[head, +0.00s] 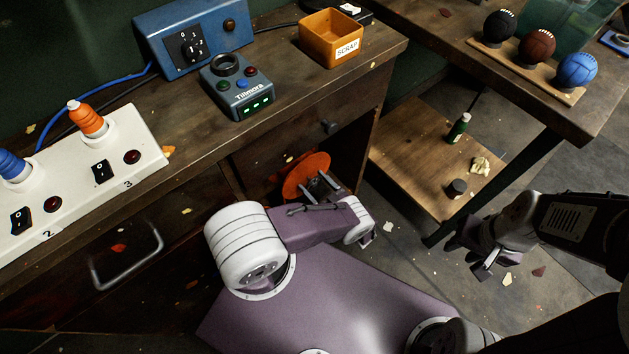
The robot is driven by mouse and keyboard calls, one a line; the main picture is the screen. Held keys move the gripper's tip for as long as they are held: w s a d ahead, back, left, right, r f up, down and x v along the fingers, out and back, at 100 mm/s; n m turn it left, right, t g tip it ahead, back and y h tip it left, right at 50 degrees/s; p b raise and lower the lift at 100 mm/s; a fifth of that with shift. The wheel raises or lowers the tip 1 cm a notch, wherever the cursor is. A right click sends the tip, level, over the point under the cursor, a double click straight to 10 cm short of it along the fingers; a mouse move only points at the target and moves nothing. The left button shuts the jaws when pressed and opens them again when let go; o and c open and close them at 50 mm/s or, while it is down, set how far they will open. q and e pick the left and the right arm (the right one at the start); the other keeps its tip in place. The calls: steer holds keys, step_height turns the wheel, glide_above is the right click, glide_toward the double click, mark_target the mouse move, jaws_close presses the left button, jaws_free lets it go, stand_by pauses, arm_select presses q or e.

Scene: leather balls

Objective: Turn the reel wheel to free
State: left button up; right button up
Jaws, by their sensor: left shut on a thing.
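The reel wheel, an orange disc (300,172), sits in the open bay under the dark wooden bench. My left gripper (320,184) is at its front face, with the two fingers shut on part of it. The gripped part of the wheel is hidden by the fingers, and the wheel's lower right is partly covered. My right gripper (482,263) hangs over the floor at the right, away from the wheel. Its fingertips are dim and overlapped, so I cannot tell whether it is open or shut.
On the bench are a white power strip (75,190), a blue dial box (160,25), a Tillmora unit (232,88) and an orange scrap bin (331,40). A low shelf (415,165) stands right of the bay. Several balls (537,46) sit on the right table.

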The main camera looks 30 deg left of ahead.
arm_select(q)
steer(key=shift+n+p, duration=0.85)
steer(key=shift+n, duration=0.35)
steer(key=o, duration=1.4)
steer(key=shift+c, duration=0.2)
